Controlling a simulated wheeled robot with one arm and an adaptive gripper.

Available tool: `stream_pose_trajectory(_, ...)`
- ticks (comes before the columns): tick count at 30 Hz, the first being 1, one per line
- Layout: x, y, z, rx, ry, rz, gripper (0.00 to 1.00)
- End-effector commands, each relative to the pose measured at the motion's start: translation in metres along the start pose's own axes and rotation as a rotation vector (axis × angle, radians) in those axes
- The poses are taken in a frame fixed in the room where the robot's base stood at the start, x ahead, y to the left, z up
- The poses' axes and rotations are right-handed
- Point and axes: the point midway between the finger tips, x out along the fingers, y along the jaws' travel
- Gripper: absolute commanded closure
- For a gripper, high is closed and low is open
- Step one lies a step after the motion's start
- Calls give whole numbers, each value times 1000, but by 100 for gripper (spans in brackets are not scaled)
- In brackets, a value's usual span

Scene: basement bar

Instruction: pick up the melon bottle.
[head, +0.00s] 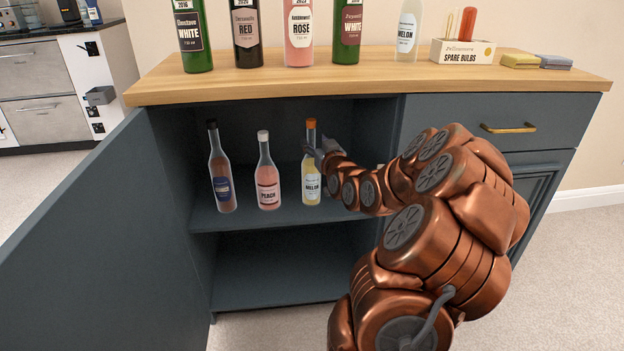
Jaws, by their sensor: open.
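A melon bottle (311,184) with an orange cap, yellow liquid and a white label stands upright on the cabinet's upper shelf (235,219). My gripper (316,150) is open at the right side of this bottle, near its neck and shoulder. My arm hides part of the gripper, and I cannot tell whether a finger touches the glass. A second bottle labelled melon (407,32), with pale liquid, stands on the countertop (270,78).
A peach bottle (267,180) and a dark-capped bottle (221,180) stand left of the melon bottle on the shelf. The open cabinet door (95,230) is at the left. Several wine bottles and a spare bulbs box (462,52) stand on the countertop above. The lower compartment is empty.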

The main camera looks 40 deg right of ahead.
Motion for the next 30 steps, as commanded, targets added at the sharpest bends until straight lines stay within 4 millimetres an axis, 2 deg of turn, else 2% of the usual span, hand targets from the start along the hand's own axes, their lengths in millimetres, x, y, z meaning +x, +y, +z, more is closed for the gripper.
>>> stream_pose_trajectory(3,15,-3,5,0,2,-3,46)
stream_pose_trajectory(9,31,-1,3,-1,1,-1,46)
stream_pose_trajectory(20,34,-1,2,1,0,-1,48)
stream_pose_trajectory(30,34,-1,2,1,0,-1,83)
